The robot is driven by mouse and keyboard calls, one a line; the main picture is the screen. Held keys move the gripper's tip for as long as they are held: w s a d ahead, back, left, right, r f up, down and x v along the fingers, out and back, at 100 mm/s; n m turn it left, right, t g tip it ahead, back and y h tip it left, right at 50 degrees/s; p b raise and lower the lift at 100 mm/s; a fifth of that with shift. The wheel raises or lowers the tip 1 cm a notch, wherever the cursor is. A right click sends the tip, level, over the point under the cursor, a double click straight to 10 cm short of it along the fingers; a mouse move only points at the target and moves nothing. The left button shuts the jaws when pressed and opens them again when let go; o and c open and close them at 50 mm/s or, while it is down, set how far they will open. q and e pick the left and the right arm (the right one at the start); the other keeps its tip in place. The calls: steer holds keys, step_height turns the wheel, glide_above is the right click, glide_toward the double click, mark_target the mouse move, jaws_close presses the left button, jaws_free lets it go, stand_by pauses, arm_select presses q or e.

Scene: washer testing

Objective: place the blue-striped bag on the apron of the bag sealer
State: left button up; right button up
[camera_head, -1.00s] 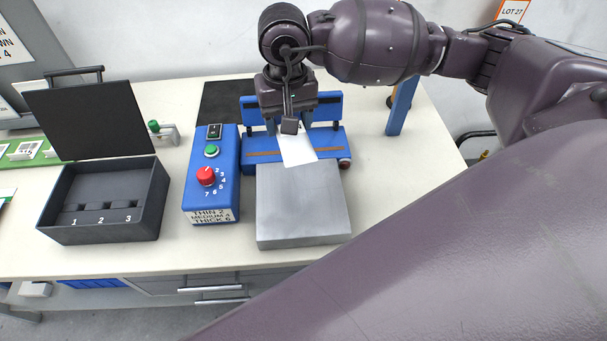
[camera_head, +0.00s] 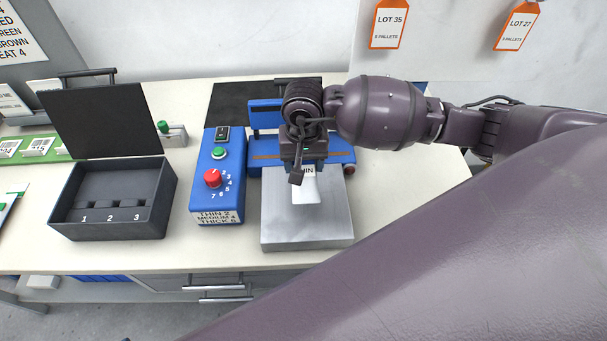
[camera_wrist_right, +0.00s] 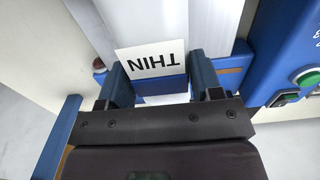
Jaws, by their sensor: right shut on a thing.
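The bag sealer (camera_head: 265,153) is blue, with a grey metal apron (camera_head: 335,222) in front of it. My right gripper (camera_head: 304,172) is over the rear part of the apron, pointing down, and shut on a pale bag (camera_head: 306,194). In the right wrist view, the gripper (camera_wrist_right: 158,72) has a finger on each side of the bag. The bag has a blue band (camera_wrist_right: 158,87) and a white label (camera_wrist_right: 150,58) reading THIN. The bag's lower end is over the apron; I cannot tell whether it touches. My left gripper is not in view.
A blue control box (camera_head: 217,180) with a red dial and green button stands left of the apron. An open dark case (camera_head: 110,217) with numbered slots is farther left. The bench (camera_head: 395,200) is clear right of the apron.

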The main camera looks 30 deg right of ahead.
steer(key=shift+f, duration=0.8)
step_height(320, 180, down, 4)
steer(key=shift+r, duration=0.2)
steer(key=shift+f, duration=0.15)
steer(key=o, duration=1)
